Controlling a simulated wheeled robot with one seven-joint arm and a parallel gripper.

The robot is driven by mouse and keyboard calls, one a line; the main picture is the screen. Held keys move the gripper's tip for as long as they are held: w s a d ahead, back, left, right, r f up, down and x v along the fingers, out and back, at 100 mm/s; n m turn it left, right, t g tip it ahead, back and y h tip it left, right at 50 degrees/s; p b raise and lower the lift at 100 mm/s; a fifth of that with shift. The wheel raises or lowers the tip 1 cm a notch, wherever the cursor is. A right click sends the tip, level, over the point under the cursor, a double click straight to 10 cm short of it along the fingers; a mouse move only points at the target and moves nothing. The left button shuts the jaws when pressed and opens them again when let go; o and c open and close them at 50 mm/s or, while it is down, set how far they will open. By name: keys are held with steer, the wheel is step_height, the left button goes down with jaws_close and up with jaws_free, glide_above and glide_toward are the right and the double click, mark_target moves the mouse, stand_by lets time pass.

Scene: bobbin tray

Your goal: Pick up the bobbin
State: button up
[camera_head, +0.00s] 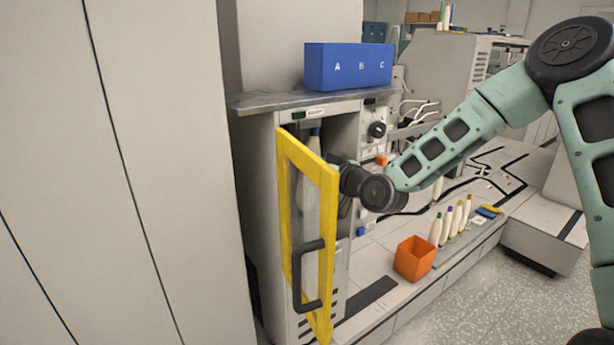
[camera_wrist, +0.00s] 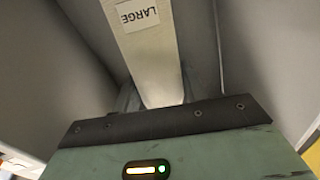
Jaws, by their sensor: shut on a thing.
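A tall pale bobbin with a blue tip (camera_head: 314,148) stands roughly upright at the opening of the cabinet (camera_head: 262,150). Its lower part shows through the pane of the yellow-framed door (camera_head: 325,172). My gripper (camera_wrist: 158,98) is shut on a pale, tapered bobbin with a label reading LARGE (camera_wrist: 150,60), which runs up between the fingers in the wrist view. In the head view my wrist reaches in behind the open door; the fingertips are hidden there. I cannot tell whether the bobbin's base touches anything.
The door stands open towards me, its dark handle (camera_head: 296,278) at the front. Several pale bobbins (camera_head: 447,222) stand on a low ledge at right, beside an orange box (camera_head: 415,262). A blue box marked A B C (camera_head: 347,68) sits on the cabinet top.

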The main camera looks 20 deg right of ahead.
steer(key=w+d+p+v, duration=0.1)
steer(key=d+p+v, duration=0.1)
steer(key=p+v, duration=0.9)
steer(key=shift+d+p+v, duration=0.3)
steer(key=shift+d+v, duration=0.1)
steer(key=shift+v, duration=3.35)
steer(key=shift+w+f, duration=0.2)
